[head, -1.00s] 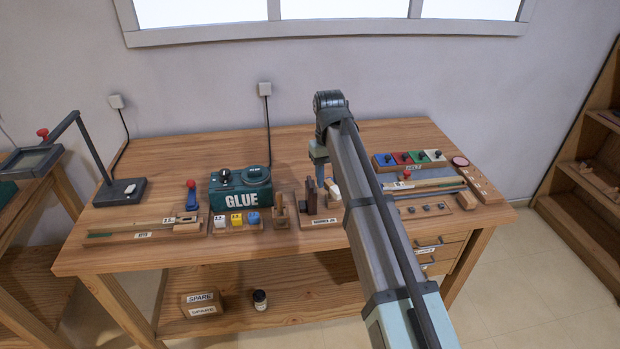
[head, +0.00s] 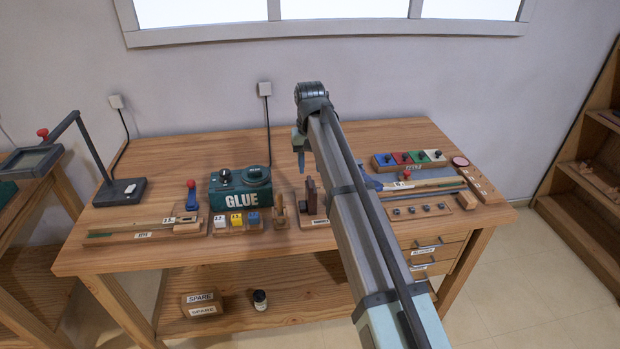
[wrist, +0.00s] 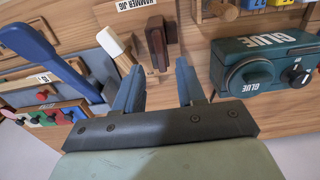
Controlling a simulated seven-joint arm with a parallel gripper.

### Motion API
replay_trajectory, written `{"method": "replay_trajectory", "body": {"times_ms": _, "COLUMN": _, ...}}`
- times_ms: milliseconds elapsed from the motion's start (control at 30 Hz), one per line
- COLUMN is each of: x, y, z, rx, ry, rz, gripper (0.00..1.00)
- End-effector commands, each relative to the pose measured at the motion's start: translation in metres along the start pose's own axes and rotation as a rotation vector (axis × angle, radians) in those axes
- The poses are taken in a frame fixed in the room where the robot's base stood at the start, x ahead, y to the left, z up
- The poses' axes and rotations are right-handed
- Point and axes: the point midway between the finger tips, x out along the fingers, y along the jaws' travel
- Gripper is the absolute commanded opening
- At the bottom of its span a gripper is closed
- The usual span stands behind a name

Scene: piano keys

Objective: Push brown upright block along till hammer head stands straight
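The brown upright block (head: 311,194) stands on the hammer jig (head: 317,222) near the bench's front edge. In the wrist view the brown block (wrist: 157,40) shows just beyond the gap between my fingertips, with no clear contact. The white hammer head (wrist: 112,41) with its pale wooden shaft (wrist: 124,64) is left of the block there and looks slanted; its true lean is hard to tell. In the head view my arm hides the hammer. My gripper (wrist: 160,65) is open and empty, its fingers apart. In the head view my gripper (head: 301,163) is above and behind the block.
The green glue box (head: 240,187) is left of the jig. A blue lever-like object (wrist: 55,58) shows left in the wrist view. Felt blocks (head: 408,158) lie at the back right.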

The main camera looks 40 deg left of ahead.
Motion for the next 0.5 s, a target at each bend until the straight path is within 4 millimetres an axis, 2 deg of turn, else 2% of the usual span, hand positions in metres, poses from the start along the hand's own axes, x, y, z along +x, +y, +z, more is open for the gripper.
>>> {"method": "replay_trajectory", "body": {"times_ms": 200, "x": 0.033, "y": 0.0, "z": 0.001, "rx": 0.0, "ry": -0.001, "rz": 0.0, "gripper": 0.39}}
{"method": "replay_trajectory", "body": {"times_ms": 500, "x": 0.052, "y": 0.0, "z": 0.0, "rx": 0.0, "ry": 0.0, "rz": 0.0, "gripper": 0.39}}
